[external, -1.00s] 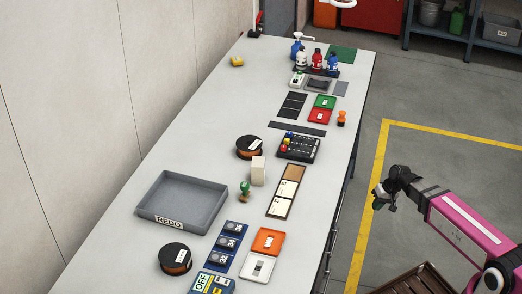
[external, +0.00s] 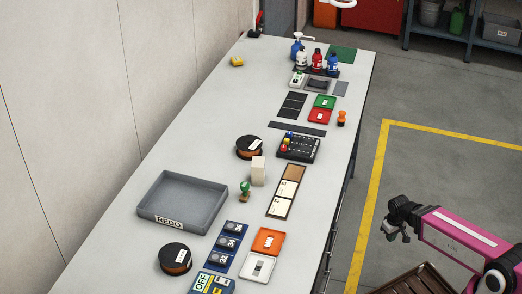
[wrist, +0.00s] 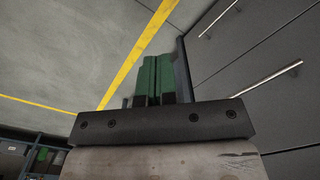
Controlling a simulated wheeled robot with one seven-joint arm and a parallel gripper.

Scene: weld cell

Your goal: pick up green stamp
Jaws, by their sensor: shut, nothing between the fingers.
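The green stamp (external: 245,189) stands upright on the long grey workbench (external: 205,130), with a green knob on top and a wooden-looking lower part. My gripper (external: 388,236) is out over the floor to the right of the bench, well away from the stamp. In the wrist view its green fingers (wrist: 155,78) are together with nothing between them. The stamp is not in the wrist view.
An orange stamp (external: 341,118) stands farther back. Black spools, blue modules and small trays crowd the bench. A wooden crate (external: 415,284) is below my arm.

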